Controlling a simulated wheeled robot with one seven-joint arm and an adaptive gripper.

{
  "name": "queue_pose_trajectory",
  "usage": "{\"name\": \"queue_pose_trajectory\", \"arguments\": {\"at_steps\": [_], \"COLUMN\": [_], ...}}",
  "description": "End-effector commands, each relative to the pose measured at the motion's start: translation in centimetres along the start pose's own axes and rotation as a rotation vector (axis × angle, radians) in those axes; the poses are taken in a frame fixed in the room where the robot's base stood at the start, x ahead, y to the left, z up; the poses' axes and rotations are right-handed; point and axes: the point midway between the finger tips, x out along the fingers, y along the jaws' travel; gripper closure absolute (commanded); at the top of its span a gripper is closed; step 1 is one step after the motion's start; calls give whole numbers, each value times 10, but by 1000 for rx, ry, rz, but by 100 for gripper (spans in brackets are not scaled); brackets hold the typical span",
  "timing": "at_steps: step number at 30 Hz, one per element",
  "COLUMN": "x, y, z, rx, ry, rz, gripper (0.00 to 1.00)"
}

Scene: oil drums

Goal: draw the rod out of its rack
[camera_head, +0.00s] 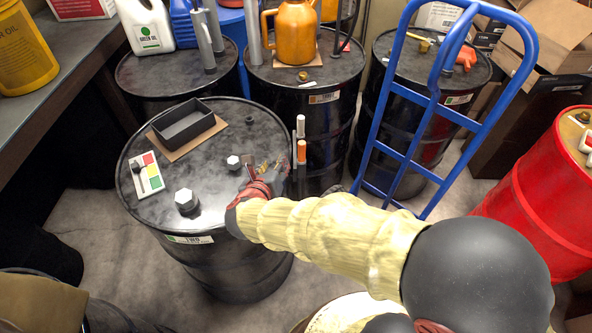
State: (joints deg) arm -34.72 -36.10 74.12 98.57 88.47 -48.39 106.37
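An upright rod (301,151) with an orange section and white bands stands just right of the near black drum (215,262). A second upright, white-topped piece (300,126) is right behind it. I cannot make out a rack around them, nor tell for sure which piece is the task's rod. My gripper (270,168) is at the right rim of the near drum's top, a little left of and below the orange-and-white rod. My sleeved arm reaches it from the lower right. Its fingers are small and cluttered in view, so their opening is unclear.
On the near drum are a dark open tray (184,124), a coloured card (148,172), a hex-headed bung (185,199) and a smaller white one (233,162). More black drums stand behind. A blue hand truck (405,156) and red drum (545,200) are at right.

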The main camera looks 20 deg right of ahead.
Motion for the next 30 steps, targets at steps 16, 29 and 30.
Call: {"name": "queue_pose_trajectory", "arguments": {"at_steps": [16, 29, 30], "x": [8, 62, 64], "y": [-66, -78, -79], "z": [3, 3, 3], "rx": [497, 494, 494], "ry": [-51, -51, -51], "rz": [-234, -230, -230], "gripper": [62, 62, 62]}}
